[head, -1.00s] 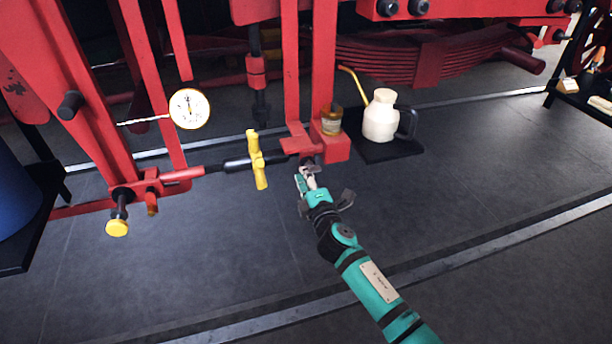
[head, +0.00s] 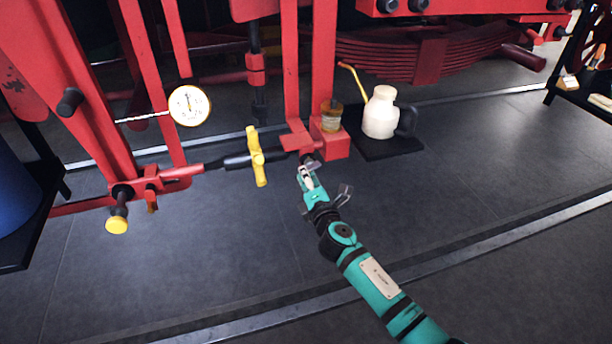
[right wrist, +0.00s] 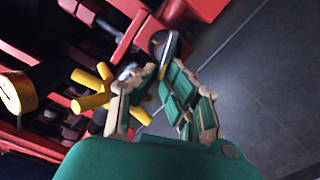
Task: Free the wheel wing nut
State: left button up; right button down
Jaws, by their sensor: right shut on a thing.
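My right gripper (head: 304,178) is at the end of the teal arm, just below the front of a red bracket (head: 298,139). Its fingers are closed around a small dark metal piece (right wrist: 165,45), seen between the fingertips in the right wrist view; this appears to be the wing nut. The fingers hide much of its shape. A short black stub (head: 308,159) shows between the bracket and the fingers. A yellow spoked handle (head: 257,157) sits on the black rod left of the gripper; it also shows in the right wrist view (right wrist: 95,88). My left gripper is out of view.
A brown jar (head: 331,116) stands on the red block beside the bracket. A cream oil can (head: 381,113) stands on a black mat to the right. A dial gauge (head: 189,106) and a yellow-ended knob (head: 117,225) are at left. The floor in front is clear.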

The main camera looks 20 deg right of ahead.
jog(key=c, duration=1.4)
grip_release()
jog(key=shift+c, duration=0.2)
jog(key=s, duration=1.2)
jog(key=shift+d, duration=0.2)
